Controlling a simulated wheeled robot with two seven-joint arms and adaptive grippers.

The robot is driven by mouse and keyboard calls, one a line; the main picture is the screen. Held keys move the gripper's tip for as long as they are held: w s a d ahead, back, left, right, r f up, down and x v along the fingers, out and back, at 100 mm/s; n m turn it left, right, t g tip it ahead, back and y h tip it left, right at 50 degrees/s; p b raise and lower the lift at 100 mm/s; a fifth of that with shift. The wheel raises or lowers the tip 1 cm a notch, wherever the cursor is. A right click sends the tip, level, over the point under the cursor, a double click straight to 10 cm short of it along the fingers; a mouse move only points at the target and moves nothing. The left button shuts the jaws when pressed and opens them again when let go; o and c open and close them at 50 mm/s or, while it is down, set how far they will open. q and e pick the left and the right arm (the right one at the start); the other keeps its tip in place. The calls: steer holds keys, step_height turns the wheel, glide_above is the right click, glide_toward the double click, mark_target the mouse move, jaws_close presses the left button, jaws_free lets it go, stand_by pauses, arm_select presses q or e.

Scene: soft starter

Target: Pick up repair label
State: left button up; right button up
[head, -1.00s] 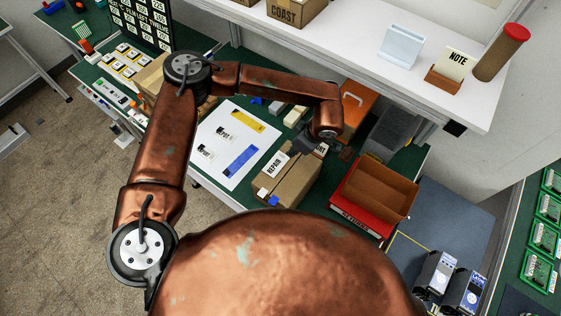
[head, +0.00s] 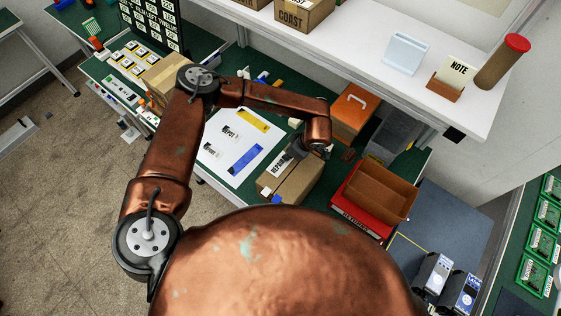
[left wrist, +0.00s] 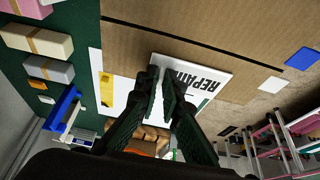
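The repair label is a white plate with black REPAIR lettering. In the head view, the repair label (head: 279,164) is at the upper left of the cardboard box top (head: 295,186). The left wrist view shows the repair label (left wrist: 205,80) close up against brown cardboard. My left gripper (head: 298,150) is just beside the label's upper right in the head view. In the left wrist view, my left gripper (left wrist: 161,80) has its dark fingertips at the label's left part, with a narrow gap and white showing between them. Contact is unclear. My right gripper is out of view.
A red tray with a brown bin (head: 376,190) stands right of the box. A white sheet (head: 235,145) with yellow and blue strips lies to the left. An orange box (head: 353,110) is behind. The white shelf (head: 370,45) overhangs the back.

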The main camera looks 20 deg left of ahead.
arm_select(q)
jaws_close()
steer(key=shift+r, duration=0.15)
steer(key=shift+r, duration=0.6)
steer(key=s+d+r+b, duration=0.2)
steer(key=s+d+r, duration=0.2)
steer(key=r, duration=0.4)
steer(key=s+d+r+b, duration=0.2)
steer(key=s+d+r, duration=0.2)
steer(key=s+r, duration=0.3)
steer(key=shift+s+r, duration=0.25)
steer(key=shift+r, duration=0.55)
